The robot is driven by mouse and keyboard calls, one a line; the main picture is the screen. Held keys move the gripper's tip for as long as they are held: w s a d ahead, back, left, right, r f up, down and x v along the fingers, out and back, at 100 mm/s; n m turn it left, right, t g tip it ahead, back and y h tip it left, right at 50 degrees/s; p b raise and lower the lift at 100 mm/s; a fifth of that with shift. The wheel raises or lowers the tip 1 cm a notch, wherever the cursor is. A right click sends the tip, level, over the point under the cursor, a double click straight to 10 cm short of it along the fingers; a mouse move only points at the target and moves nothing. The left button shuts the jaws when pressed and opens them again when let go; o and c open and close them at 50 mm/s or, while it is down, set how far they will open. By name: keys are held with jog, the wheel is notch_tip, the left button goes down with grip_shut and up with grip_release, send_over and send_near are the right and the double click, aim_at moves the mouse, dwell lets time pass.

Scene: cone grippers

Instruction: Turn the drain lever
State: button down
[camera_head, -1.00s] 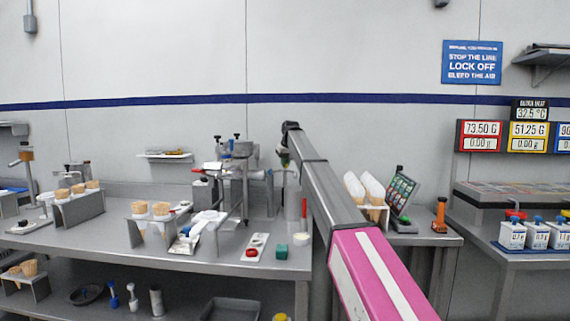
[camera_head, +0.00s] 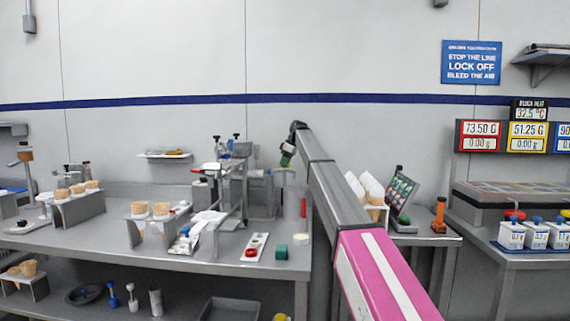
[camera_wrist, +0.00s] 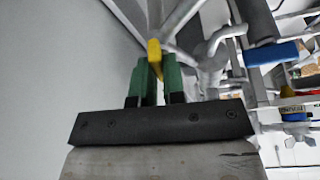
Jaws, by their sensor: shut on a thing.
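In the wrist view, my gripper (camera_wrist: 154,72) has two green fingers closed on the sides of a yellow lever (camera_wrist: 154,55), which I take to be the drain lever. Its yellow tip stands up between the fingers, and its lower part is hidden by them. The lever is by grey metal pipework (camera_wrist: 205,60). In the head view, my gripper (camera_head: 286,160) is at the right side of the grey machine (camera_head: 238,175) on the bench. The lever cannot be made out there.
A blue-ended part (camera_wrist: 272,54) lies right of the gripper in the wrist view. A tilted display (camera_head: 402,193) stands to the right of my arm.

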jog(key=shift+w+n+g, duration=0.1)
jog(key=shift+n+g, duration=0.3)
jog(key=shift+n, duration=0.5)
jog(key=c, duration=1.2)
grip_release()
jog(key=v, duration=1)
jog(key=shift+d+r, duration=0.2)
jog(key=shift+r, duration=0.15)
